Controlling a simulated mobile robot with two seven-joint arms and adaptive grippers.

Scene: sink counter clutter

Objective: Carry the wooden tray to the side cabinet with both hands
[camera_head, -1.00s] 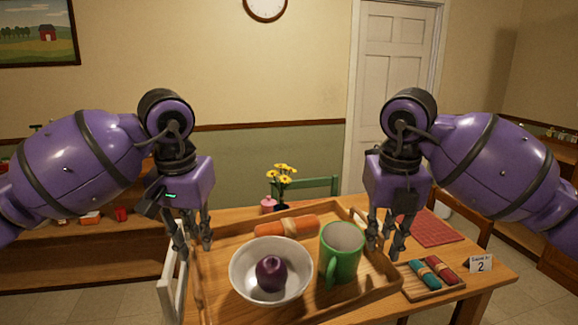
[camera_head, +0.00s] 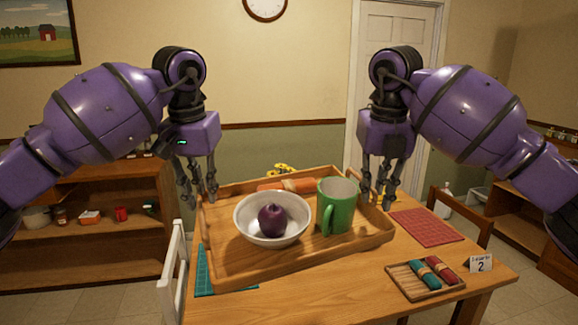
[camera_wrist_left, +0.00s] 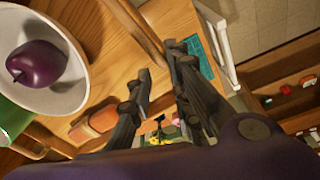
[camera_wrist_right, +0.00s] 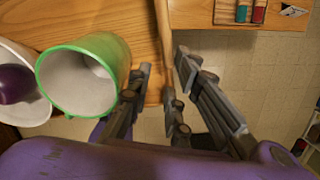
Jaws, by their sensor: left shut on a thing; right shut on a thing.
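The wooden tray (camera_head: 322,256) is held just above the table, with a teal mat showing under its left front corner. My left gripper (camera_head: 200,200) is shut on the tray's left side, and my right gripper (camera_head: 376,200) is shut on its right side. The tray rim also shows between the fingers in the right wrist view (camera_wrist_right: 163,40). On the tray are a white bowl (camera_head: 262,238) holding a purple round fruit or vegetable (camera_head: 272,219), a green mug (camera_head: 334,208), and an orange rolled item (camera_head: 270,185), partly hidden behind the bowl and mug.
The wooden table (camera_head: 350,290) carries the teal mat (camera_head: 202,272), a red mat (camera_head: 426,227), and a small tray with rolled cloths (camera_head: 425,278) beside a number card (camera_head: 481,264). A white chair (camera_head: 174,275) stands left. A low shelf cabinet (camera_head: 100,235) is behind left.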

